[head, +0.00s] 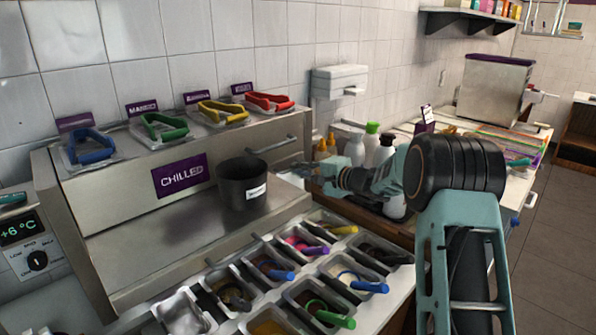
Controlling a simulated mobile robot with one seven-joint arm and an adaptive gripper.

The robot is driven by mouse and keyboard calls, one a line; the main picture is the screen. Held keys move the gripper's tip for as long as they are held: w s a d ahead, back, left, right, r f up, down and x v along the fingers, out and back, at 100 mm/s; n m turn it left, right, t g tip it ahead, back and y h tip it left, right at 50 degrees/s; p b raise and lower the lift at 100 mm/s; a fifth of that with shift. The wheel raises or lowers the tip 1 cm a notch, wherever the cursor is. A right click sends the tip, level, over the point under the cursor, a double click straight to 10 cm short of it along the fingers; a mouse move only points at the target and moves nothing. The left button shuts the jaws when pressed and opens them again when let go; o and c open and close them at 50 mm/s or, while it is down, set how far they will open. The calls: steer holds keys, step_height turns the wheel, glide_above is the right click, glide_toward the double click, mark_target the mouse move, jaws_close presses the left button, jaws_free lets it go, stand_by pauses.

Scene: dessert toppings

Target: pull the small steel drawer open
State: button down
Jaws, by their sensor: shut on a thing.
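The steel unit with the purple CHILL sign (180,176) stands against the tiled wall. A bar handle (277,146) runs across the upper right part of its front. My gripper (297,169) is at the right end of this front, just below and to the right of that bar. It is shut on what seems to be the handle of the small steel drawer. The fingertips are small here, and they and my wrist hide most of the grip. I cannot make out a clear gap around the drawer front.
A dark pot (243,186) stands on the steel ledge left of my gripper. Bottles (385,150) stand close behind my wrist. Topping pans with coloured scoops (300,242) fill the counter in front. Coloured-handled tools (221,110) lie on top of the unit.

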steer(key=f+b+v, duration=0.1)
steer(key=b+v, duration=0.4)
steer(key=v, duration=0.3)
steer(key=f+b+v, duration=0.2)
steer(key=b+v, duration=0.4)
steer(key=v, duration=0.3)
steer(key=shift+s+d+f, duration=0.3)
steer(key=shift+s, duration=0.05)
steer(key=c, duration=2.1)
jaws_free()
steer(key=v, duration=1.2)
